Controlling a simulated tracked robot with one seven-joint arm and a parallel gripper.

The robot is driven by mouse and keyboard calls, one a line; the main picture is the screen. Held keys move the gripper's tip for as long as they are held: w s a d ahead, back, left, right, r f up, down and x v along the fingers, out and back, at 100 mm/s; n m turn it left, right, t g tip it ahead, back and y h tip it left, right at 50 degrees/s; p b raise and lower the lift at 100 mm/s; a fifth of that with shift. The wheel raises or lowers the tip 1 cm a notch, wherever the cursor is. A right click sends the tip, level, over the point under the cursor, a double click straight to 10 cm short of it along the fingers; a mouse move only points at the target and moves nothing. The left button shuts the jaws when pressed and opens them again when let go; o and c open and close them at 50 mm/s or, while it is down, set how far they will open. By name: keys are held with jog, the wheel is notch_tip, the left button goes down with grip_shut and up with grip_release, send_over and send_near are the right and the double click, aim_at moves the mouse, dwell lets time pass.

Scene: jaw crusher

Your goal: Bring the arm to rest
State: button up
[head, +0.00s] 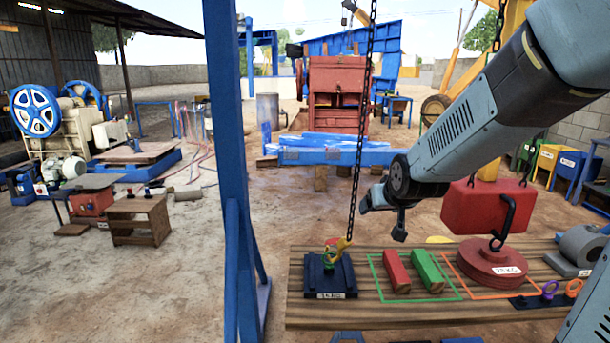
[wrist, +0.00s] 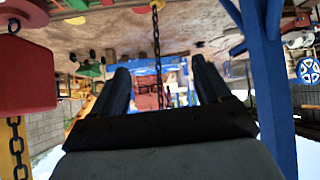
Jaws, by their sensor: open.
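My arm reaches in from the upper right in the head view, slanting down and left. My gripper (head: 382,218) hangs in the air above the wooden bench (head: 330,317), left of the red hanging block (head: 487,207) and right of the hanging chain (head: 354,130). In the wrist view, which looks upside down, my gripper (wrist: 163,78) shows two dark fingers spread apart. Nothing is between them except the distant yard and the chain (wrist: 157,45) beyond. The gripper appears to touch nothing.
On the bench are a dark blue block (head: 330,278) under the chain's yellow hook, a red bar (head: 397,272), a green bar (head: 427,270) and a round red weight (head: 492,262). A blue post (head: 228,150) stands left.

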jog(key=s+d+r+g, duration=0.1)
jog(key=s+r, duration=0.1)
jog(key=s, duration=0.6)
jog(key=s+d+r+g, duration=0.1)
jog(key=s+d+r, duration=0.1)
jog(key=s, duration=0.6)
jog(key=s+d+r+m+g, duration=0.1)
jog(key=s+d+r+g, duration=0.1)
jog(key=s, duration=0.6)
jog(key=shift+s+r+h, duration=0.15)
jog(key=shift+r+h, duration=0.25)
jog(key=shift+r, duration=0.2)
